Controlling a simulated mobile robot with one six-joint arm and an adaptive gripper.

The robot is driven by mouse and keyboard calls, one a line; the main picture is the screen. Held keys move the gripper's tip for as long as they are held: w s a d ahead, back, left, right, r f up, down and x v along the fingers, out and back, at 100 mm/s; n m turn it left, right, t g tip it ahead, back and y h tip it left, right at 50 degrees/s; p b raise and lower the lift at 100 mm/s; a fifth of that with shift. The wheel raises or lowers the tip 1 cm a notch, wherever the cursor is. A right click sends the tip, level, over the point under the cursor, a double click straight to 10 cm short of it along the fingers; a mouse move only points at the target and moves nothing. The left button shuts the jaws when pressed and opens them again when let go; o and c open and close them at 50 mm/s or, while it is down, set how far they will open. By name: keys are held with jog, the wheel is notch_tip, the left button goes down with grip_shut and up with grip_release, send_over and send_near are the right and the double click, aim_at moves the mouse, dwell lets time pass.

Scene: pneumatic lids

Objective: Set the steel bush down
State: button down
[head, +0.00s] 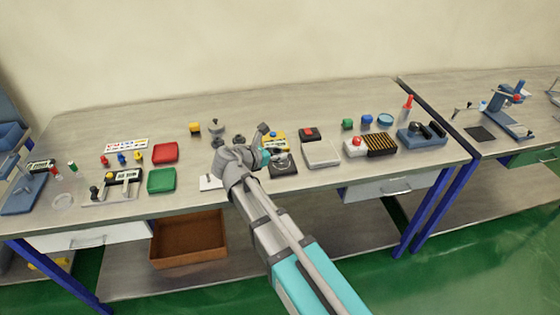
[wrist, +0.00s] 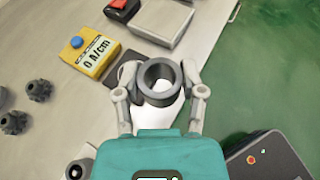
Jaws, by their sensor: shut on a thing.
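In the wrist view my gripper (wrist: 160,80) is shut on the steel bush (wrist: 160,101), a thick dark grey ring with its open bore facing the camera. One finger presses each side of it. Under and behind it are a dark plate (wrist: 122,60) and a pale piece, partly hidden by the bush and fingers. I cannot tell whether the bush touches anything below. In the head view my gripper (head: 273,157) is over the bench beside the dark plate (head: 285,171); the bush is not clear there.
A yellow meter (wrist: 90,56) with a blue button stands close by, left of the bush. A grey plate (wrist: 162,22) and a red-topped black box (wrist: 120,8) lie beyond. Dark knurled parts (wrist: 14,122) are at left. The bench front edge (wrist: 212,45) is near, on the right.

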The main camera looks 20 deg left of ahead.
jog(key=w+a+f+b, duration=0.1)
jog(key=w+f+b, duration=0.15)
jog(key=w, duration=0.25)
jog(key=b, duration=0.4)
send_over(281, 164)
jog(key=f, duration=0.4)
jog(key=shift+s+f, duration=0.3)
jog(key=shift+s, duration=0.05)
jog(key=shift+w+f, duration=0.1)
jog(key=shift+w+f+b, duration=0.35)
jog(key=shift+f+b, duration=0.2)
jog(key=shift+b, duration=0.15)
jog(key=shift+f+b, duration=1.35)
jog(key=shift+f, duration=0.05)
jog(key=shift+f, duration=0.1)
jog(key=shift+c, duration=0.9)
grip_release()
